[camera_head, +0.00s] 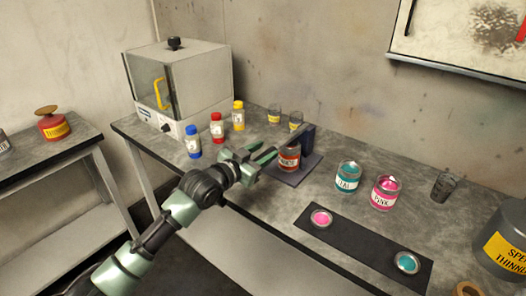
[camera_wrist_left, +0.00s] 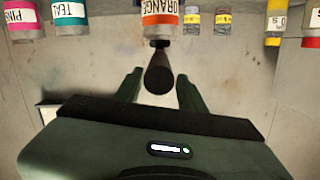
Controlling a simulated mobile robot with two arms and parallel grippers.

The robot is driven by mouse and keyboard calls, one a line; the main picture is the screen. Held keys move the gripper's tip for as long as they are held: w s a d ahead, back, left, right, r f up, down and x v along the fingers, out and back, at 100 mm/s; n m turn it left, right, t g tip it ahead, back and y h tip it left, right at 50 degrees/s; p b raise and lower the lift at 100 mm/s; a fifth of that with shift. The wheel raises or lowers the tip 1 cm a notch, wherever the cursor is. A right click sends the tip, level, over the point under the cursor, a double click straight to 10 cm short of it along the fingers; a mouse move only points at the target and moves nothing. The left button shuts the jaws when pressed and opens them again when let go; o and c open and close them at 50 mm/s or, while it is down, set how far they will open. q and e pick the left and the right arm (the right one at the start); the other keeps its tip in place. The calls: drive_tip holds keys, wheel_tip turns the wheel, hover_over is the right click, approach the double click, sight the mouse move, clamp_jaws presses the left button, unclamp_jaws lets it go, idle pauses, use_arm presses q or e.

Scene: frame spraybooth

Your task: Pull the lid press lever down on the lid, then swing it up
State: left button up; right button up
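The lid press stands on the workbench, with a dark base plate (camera_head: 288,180) and a dark upright block (camera_head: 308,138) at the back. An orange-labelled can (camera_head: 289,158) sits on the plate; it also shows in the left wrist view (camera_wrist_left: 160,18). The press lever (camera_wrist_left: 158,76) is a dark handle with a rounded end, reaching towards my left wrist camera. My left gripper (camera_head: 267,148) is open just left of the can. In the wrist view its fingers (camera_wrist_left: 159,82) lie either side of the handle, with gaps on both sides. My right gripper is not in view.
Blue (camera_head: 193,142), red (camera_head: 217,128) and yellow (camera_head: 238,116) bottles stand left of the press. Teal (camera_head: 347,177) and pink (camera_head: 385,192) cans stand to its right. A dark mat (camera_head: 362,246) with two lids lies in front. A spray booth (camera_head: 180,85) stands at the back left.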

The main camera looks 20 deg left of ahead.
use_arm(q)
drive_tip(key=shift+s, duration=0.1)
drive_tip(key=b+v, duration=0.1)
drive_tip(key=v, duration=0.6)
drive_tip(key=shift+s, duration=0.3)
drive_tip(key=shift+a, duration=0.15)
